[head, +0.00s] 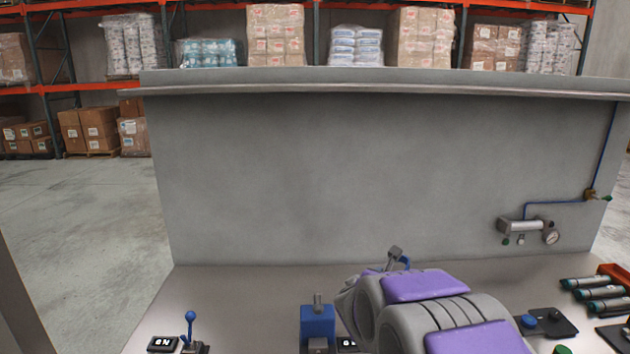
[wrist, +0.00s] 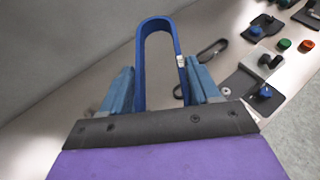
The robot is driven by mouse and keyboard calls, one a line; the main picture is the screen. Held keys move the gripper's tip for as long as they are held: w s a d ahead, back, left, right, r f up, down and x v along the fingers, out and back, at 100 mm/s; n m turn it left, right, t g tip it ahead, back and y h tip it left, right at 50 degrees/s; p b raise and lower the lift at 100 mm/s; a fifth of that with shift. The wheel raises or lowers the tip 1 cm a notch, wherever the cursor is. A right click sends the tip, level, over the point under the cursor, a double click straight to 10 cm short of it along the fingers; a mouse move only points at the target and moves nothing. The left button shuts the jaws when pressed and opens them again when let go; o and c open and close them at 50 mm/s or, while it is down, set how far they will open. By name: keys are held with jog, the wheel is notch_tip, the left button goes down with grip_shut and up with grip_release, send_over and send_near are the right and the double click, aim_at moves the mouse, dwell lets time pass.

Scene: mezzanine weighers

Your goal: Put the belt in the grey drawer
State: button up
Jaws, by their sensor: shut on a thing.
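My gripper (wrist: 160,68) is shut on a blue belt (wrist: 141,48), a narrow upright-looking loop with a small pale tag on its right side. In the wrist view the loop's two sides lie against the inner faces of the fingers and its rounded end reaches past the fingertips. In the head view a bit of the blue belt (head: 406,262) shows beyond my grey and purple arm, which hides most of it. I cannot make out a grey drawer in either view.
A dark loop (wrist: 205,54) lies on the bench in the wrist view. A blue-knobbed lever (head: 190,325) and a blue block (head: 318,325) stand at the bench front. Cylinders (head: 600,293) lie at right.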

jog(key=s+a+n+t+y, duration=0.1)
jog(key=s+a+n+y, duration=0.1)
jog(key=s+a, duration=0.2)
jog(key=shift+s+a+r, duration=0.25)
jog(key=shift+a+r, duration=0.1)
jog(key=shift+r, duration=0.05)
